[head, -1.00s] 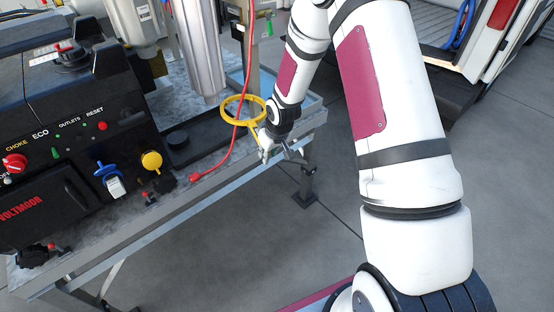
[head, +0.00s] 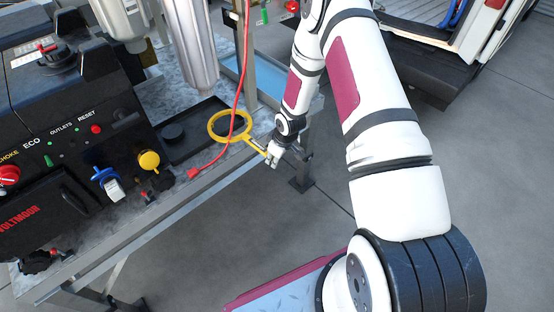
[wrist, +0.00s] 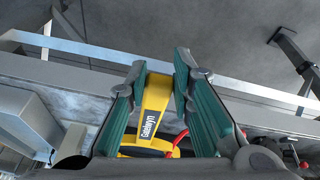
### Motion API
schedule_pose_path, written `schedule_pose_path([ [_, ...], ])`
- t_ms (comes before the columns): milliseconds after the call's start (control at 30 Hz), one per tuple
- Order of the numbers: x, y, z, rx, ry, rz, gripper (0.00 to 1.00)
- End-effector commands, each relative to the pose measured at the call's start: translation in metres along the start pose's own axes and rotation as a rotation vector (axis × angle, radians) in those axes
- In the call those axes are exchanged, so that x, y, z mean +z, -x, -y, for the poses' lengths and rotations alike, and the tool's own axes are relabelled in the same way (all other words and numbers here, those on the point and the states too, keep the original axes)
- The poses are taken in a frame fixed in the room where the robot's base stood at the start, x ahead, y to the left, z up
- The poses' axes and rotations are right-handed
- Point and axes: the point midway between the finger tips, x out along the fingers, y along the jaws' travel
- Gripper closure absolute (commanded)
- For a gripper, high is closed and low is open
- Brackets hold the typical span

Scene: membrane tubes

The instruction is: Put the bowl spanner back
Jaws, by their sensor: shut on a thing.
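The bowl spanner (head: 255,145) is yellow, with a large open ring and a straight handle. My gripper (head: 273,158) is shut on its handle near the bench's front edge in the head view. The ring points left and away, over the right part of a black tray (head: 197,142). I cannot tell how high it is above the bench. In the wrist view the labelled yellow handle (wrist: 157,95) lies between the green-padded fingers of my gripper (wrist: 160,88). The ring is mostly hidden behind the gripper there.
Grey membrane tubes (head: 187,55) stand behind the tray. A black control box (head: 75,150) with coloured knobs fills the left. Open floor (head: 450,190) lies right of the bench.

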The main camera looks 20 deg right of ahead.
Motion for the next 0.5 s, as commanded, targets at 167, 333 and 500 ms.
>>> schedule_pose_path([
  [167, -0.014, -0.005, -0.004, 0.001, 0.000, -0.001, 1.00],
  [333, -0.025, -0.009, -0.007, 0.001, -0.001, -0.001, 1.00],
  [500, -0.037, -0.012, -0.010, 0.001, -0.001, -0.001, 1.00],
])
